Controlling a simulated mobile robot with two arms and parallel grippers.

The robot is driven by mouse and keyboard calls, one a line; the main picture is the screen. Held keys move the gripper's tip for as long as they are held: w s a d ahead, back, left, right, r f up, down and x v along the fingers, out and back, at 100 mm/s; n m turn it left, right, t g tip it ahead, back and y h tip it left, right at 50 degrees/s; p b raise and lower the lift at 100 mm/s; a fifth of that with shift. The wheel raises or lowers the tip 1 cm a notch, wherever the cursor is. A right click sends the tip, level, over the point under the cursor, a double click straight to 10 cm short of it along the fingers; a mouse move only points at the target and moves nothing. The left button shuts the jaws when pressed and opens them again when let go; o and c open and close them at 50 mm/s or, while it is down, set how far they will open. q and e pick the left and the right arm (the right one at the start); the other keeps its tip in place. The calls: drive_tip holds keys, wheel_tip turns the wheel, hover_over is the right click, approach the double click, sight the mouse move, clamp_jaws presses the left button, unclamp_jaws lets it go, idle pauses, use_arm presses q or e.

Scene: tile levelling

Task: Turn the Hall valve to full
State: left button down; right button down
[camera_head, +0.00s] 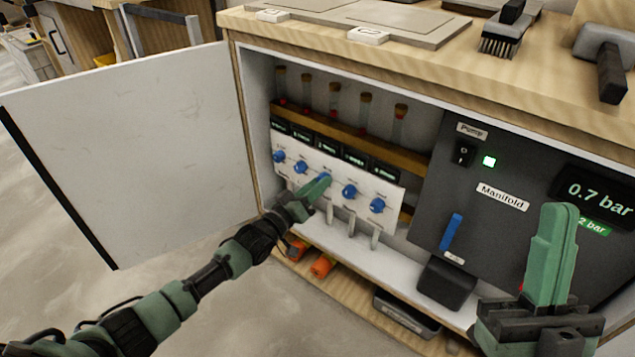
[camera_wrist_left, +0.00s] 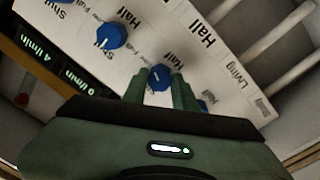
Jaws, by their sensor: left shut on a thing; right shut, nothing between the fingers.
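The white valve panel (camera_head: 337,208) carries a row of blue knobs in the open cabinet. My left gripper (camera_head: 322,184) is at the middle knob, and its fingers are shut on it. In the left wrist view the held blue knob (camera_wrist_left: 158,75) shows between the two fingertips (camera_wrist_left: 160,84), with the printed name "Hall" (camera_wrist_left: 208,30) beyond it. The knob's pale pointer is small; I cannot tell its exact setting. My right gripper (camera_head: 553,245) is shut and empty, in front of the manifold box at the right.
The cabinet door (camera_head: 130,140) stands open at the left. The dark manifold box (camera_head: 490,225) has a pump switch (camera_head: 465,152), a lit green lamp, a blue lever (camera_head: 452,232) and a display reading 0.7 bar (camera_head: 600,194). Neighbouring knobs sit close on both sides.

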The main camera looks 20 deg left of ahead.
drive_tip(key=w+f+g+h+p, duration=0.2)
drive_tip(key=w+f+g, duration=0.35)
drive_tip(key=f, duration=0.25)
drive_tip(key=w+f+g+h+p, duration=0.2)
drive_tip(key=w+f+g, duration=0.2)
drive_tip(key=f+g, duration=0.3)
use_arm(q)
drive_tip(key=shift+m+g+y+b, duration=0.35)
drive_tip(key=shift+m+b, duration=0.95)
drive_tip(key=shift+m, duration=14.5)
use_arm(e)
drive_tip(key=s+r+t+y, duration=0.2)
drive_tip(key=s+r+t, duration=0.1)
drive_tip(key=r+t, duration=0.5)
drive_tip(key=shift+s+a+r, duration=0.35)
drive_tip(key=shift+a+r, duration=0.1)
drive_tip(key=shift+r, duration=0.65)
use_arm(q)
drive_tip(key=c, duration=1.1)
unclamp_jaws()
drive_tip(key=shift+r, duration=0.15)
